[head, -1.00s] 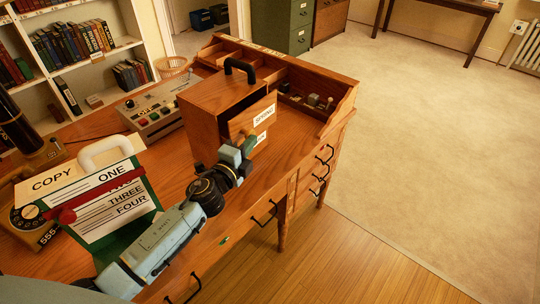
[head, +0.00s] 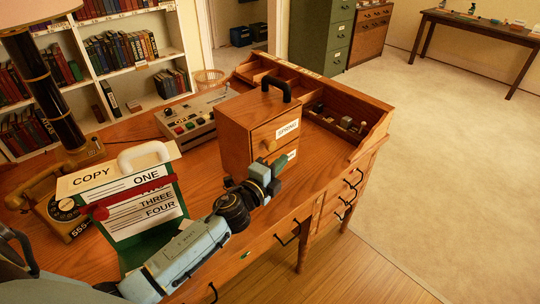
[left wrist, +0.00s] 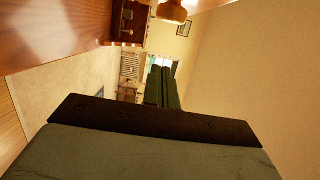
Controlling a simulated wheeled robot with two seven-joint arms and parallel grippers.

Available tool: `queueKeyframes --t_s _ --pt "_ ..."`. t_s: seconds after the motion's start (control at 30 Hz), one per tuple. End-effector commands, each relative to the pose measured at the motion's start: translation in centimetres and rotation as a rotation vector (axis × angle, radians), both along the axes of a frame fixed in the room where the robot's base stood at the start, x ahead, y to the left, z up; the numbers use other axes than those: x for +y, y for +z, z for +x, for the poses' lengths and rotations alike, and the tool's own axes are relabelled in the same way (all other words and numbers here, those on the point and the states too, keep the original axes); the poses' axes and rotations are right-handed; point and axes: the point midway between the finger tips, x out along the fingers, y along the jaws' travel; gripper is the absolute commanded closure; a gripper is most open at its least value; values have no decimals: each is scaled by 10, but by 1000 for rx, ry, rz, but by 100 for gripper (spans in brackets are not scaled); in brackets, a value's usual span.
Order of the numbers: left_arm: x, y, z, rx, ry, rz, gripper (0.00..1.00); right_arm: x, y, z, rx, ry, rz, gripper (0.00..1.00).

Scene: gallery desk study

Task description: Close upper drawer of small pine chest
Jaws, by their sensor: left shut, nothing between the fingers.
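The small pine chest (head: 233,142) stands on the desk with a black handle on top. Its upper drawer (head: 264,134), with a "SPRING" label and a round knob, looks flush with the chest front in the head view. The lower drawer's label (head: 291,156) shows partly; my left gripper hides much of that drawer. My left gripper (head: 277,169) is shut and empty, just in front of the chest below the upper drawer's knob. I cannot tell whether it touches the chest. Its closed fingers also show in the left wrist view (left wrist: 163,88). My right gripper is out of view.
A green copy stand (head: 140,205) with a white card is left of my left forearm. The desk's raised compartments (head: 345,125) are right of the chest. Open floor lies farther right.

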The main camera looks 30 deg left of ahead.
Motion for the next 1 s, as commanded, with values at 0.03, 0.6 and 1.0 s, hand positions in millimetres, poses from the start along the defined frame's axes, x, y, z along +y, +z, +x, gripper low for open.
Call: queueKeyframes --t_s 0.03,0.6,1.0 --pt "7 -3 -15 6 6 6 100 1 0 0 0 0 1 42" --pt "16 -2 -92 3 6 5 100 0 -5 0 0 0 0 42" --pt "31 -7 -109 102 179 -221 100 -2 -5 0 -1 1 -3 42"
